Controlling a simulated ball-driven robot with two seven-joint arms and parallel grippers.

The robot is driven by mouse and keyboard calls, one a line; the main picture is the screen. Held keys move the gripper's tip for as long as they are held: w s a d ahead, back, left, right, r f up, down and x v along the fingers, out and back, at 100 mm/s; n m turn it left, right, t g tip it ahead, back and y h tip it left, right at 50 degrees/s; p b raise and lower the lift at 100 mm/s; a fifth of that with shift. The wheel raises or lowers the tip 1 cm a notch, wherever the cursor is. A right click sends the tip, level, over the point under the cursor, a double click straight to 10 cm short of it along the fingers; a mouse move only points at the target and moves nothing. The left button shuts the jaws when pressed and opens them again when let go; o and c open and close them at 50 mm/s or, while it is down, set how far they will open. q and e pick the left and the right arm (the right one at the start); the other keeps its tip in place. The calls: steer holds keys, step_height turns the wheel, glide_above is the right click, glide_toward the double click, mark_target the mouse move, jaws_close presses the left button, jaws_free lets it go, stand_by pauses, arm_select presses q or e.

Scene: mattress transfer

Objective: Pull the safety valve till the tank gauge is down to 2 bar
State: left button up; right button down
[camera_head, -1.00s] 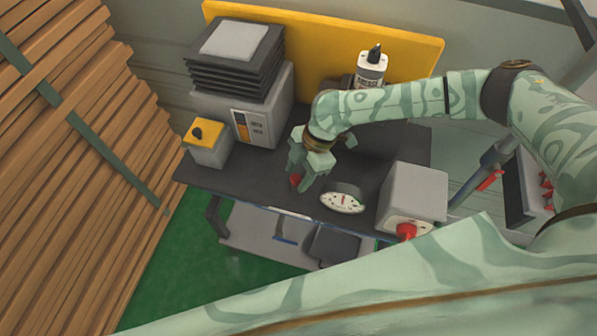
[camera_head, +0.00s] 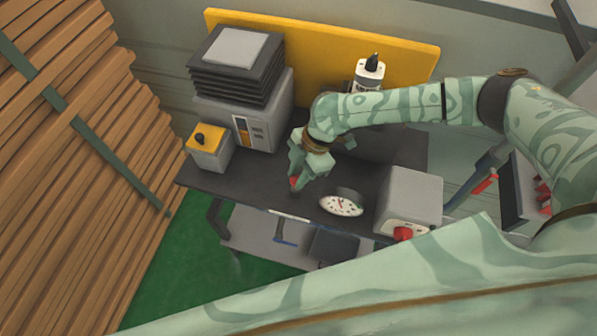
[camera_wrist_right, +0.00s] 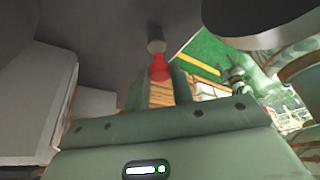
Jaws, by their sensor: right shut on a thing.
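My right gripper (camera_head: 299,178) is over the dark bench top and is shut on the red safety valve (camera_head: 294,184), which is mostly hidden by the fingers in the head view. In the right wrist view the red valve (camera_wrist_right: 160,69) sits between the fingers, below a grey round fitting (camera_wrist_right: 156,46). The round white tank gauge (camera_head: 341,205) is just right of the gripper. Its red needle points up and left; the numbers are too small to read. My left gripper is not in view.
A grey box with a red knob (camera_head: 411,205) stands right of the gauge. A yellow-topped box (camera_head: 209,152) and a grey machine with a black stack (camera_head: 236,65) stand left. Stacked planks (camera_head: 70,160) fill the left side.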

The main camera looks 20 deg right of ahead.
steer(key=c, duration=1.2)
jaws_free()
steer(key=shift+r, duration=0.1)
steer(key=p+v, duration=0.2)
steer(key=v, duration=1.4)
steer(key=shift+r, duration=0.1)
